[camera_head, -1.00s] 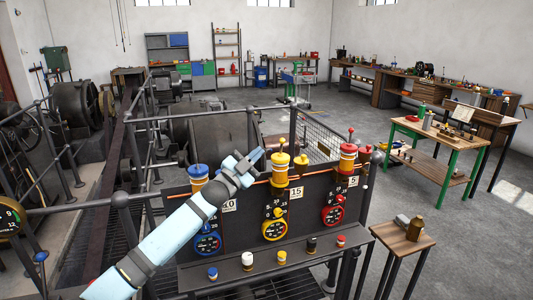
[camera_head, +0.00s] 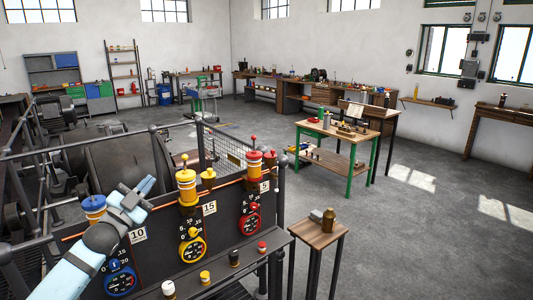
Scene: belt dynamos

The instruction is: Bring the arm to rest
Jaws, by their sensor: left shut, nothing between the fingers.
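My left arm comes in from the lower left, in pale blue covering with dark bands. My left gripper (camera_head: 148,186) is at its upper end, in front of the dark control panel (camera_head: 222,228), shut and holding nothing. It is just right of the blue-topped post (camera_head: 94,207); I cannot tell whether they touch. A yellow-topped post (camera_head: 187,184) and a red-topped post (camera_head: 253,165) stand further right on the panel. Below them are a blue dial (camera_head: 120,280), a yellow dial (camera_head: 193,248) and a red dial (camera_head: 250,222). My right gripper is not in view.
Several small knobs, one of them yellow (camera_head: 205,277), line the panel's front ledge. A green-legged table (camera_head: 345,139) stands further back. The floor at right is clear.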

